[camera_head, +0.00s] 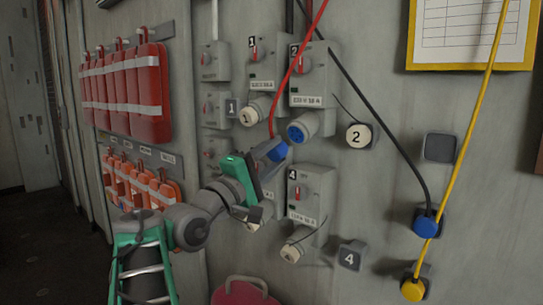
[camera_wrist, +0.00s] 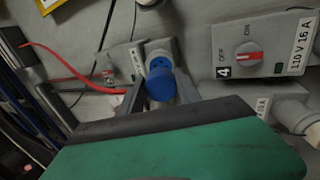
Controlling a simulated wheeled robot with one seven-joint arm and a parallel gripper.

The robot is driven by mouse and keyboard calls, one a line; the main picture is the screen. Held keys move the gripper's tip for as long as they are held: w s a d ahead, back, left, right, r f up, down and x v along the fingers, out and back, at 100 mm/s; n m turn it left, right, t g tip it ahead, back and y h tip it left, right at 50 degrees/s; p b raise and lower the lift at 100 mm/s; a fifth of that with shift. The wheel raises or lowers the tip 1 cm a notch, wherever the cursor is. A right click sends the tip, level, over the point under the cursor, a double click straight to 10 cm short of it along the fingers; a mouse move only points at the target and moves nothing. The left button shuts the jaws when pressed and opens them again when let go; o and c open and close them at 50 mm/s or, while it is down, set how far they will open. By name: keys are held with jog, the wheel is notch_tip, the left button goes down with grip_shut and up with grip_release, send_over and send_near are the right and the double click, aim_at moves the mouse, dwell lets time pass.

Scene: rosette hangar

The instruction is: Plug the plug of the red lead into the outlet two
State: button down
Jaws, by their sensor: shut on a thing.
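My gripper (camera_head: 272,151) is shut on the blue plug (camera_head: 279,153) of the red lead (camera_head: 300,60). The plug (camera_wrist: 160,85) sits between the fingers in the wrist view, and the red lead (camera_wrist: 75,73) runs off to the left. Outlet two (camera_head: 302,127) has a blue socket on a grey box, with its face uncovered. In the head view the plug is just below and left of that socket, apart from it. In the wrist view the plug overlaps the socket (camera_wrist: 158,50), so the gap cannot be judged there.
Cap 2 (camera_head: 359,135) hangs right of outlet two. Outlet one (camera_head: 246,117) is capped; outlet four (camera_head: 311,195) is below. A black lead's blue plug (camera_head: 426,224) and a yellow plug (camera_head: 413,289) hang at right.

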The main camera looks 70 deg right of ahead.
aim_at(283, 145)
jog(key=p+x, duration=0.2)
jog(key=x, duration=0.1)
jog(key=shift+d+r, duration=0.3)
jog(key=shift+p+x, duration=0.55)
jog(key=shift+x, duration=0.3)
jog(key=shift+s+d, duration=0.15)
jog(key=shift+d, duration=0.1)
jog(key=c, duration=0.7)
grip_release()
jog(key=shift+f, duration=0.1)
jog(key=shift+c, duration=0.2)
